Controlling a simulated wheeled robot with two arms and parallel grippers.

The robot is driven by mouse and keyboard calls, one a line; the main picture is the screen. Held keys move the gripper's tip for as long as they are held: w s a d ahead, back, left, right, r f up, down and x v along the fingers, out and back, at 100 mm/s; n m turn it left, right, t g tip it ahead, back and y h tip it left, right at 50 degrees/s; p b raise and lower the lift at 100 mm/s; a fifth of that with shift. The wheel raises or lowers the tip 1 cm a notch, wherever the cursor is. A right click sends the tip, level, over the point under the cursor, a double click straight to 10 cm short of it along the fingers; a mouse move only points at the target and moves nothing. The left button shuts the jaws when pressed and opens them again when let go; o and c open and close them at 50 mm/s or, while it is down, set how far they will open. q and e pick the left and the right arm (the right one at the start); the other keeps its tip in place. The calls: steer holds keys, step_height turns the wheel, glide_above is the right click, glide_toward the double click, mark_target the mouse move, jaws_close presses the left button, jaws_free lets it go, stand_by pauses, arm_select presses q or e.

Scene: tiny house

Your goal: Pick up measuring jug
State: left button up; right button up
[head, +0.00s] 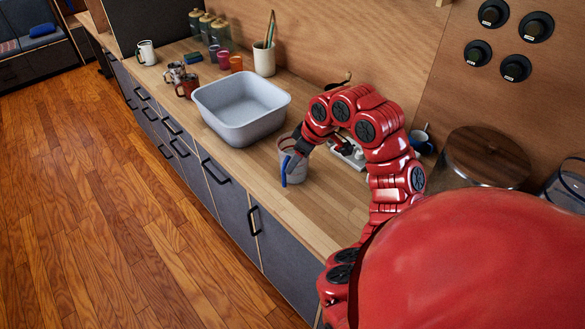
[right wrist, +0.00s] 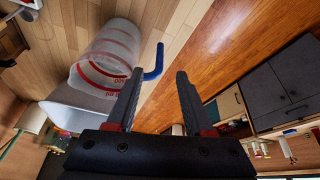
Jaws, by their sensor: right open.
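The measuring jug (head: 296,171) is clear with red markings and a blue handle, and stands on the wooden counter to the right of the grey basin. In the right wrist view the jug (right wrist: 100,62) is at the upper left, its blue handle (right wrist: 154,66) pointing toward the fingers. My right gripper (head: 294,156) is at the jug and partly hides its upper part. In the right wrist view my right gripper (right wrist: 160,74) is open. The handle shows between the fingertips, closer to the left one; I cannot tell if they touch. My left gripper is not in view.
A grey basin (head: 240,112) stands left of the jug. Several mugs and cups, including a dark red mug (head: 186,88), and a utensil holder (head: 264,60) stand farther back. A glass container with a wooden lid (head: 487,158) is at the right. Counter in front of the jug is clear.

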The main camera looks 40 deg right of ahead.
mark_target(284, 177)
steer(key=p+x, duration=0.2)
steer(key=x, duration=0.7)
steer(key=shift+w+a+p, duration=0.15)
steer(key=shift+w+p, duration=0.05)
steer(key=shift+p, duration=0.2)
steer(key=shift+w+f, duration=0.15)
steer(key=shift+f, duration=0.3)
jaws_close()
stand_by(0.6)
